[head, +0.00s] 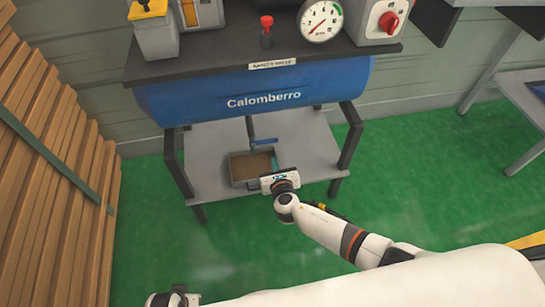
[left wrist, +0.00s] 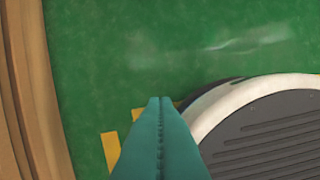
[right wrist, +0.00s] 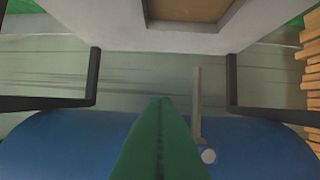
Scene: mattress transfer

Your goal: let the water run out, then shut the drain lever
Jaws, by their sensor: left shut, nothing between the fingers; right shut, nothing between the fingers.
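The blue tank (head: 255,92) marked "Calomberro" sits on a dark-legged stand. A thin grey drain pipe (head: 250,128) hangs under it, and the blue drain lever (head: 264,142) sticks out sideways to the right from it. A brown-lined tray (head: 250,166) lies below on the shelf. No water stream can be made out. My right gripper (head: 274,164) is shut and empty, just below the lever and at the tray's right side. In the right wrist view its fingers (right wrist: 160,105) are together, left of the pipe (right wrist: 197,105). My left gripper (left wrist: 160,105) is shut and empty, low over the floor.
The grey shelf (head: 312,155) and stand legs (head: 350,150) surround the space under the tank. Stacked planks (head: 45,150) stand at the left. Another table (head: 515,120) is at the right. The green floor (head: 150,220) in front is mostly clear.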

